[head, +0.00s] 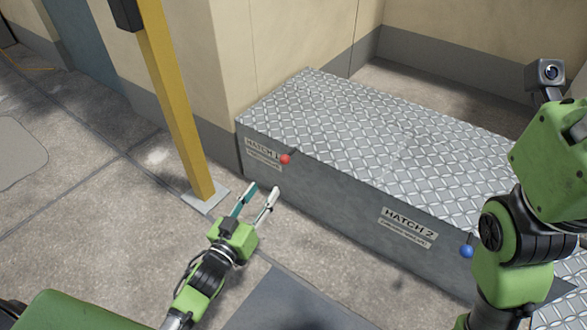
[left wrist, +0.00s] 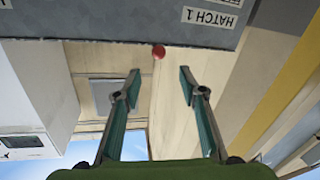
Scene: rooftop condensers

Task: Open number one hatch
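The hatch box has a grey diamond-plate lid (head: 350,125), lying flat and closed. A "HATCH 1" label (head: 262,152) is on the front face at the left end; it also shows in the left wrist view (left wrist: 209,17). My right gripper is out of view.
A "HATCH 2" label (head: 408,227) and a blue ball knob (head: 467,251) are farther right on the box. My right arm covers the right end. A yellow post (head: 175,100) stands left of the box. Paved floor (head: 90,215) at the left is clear.

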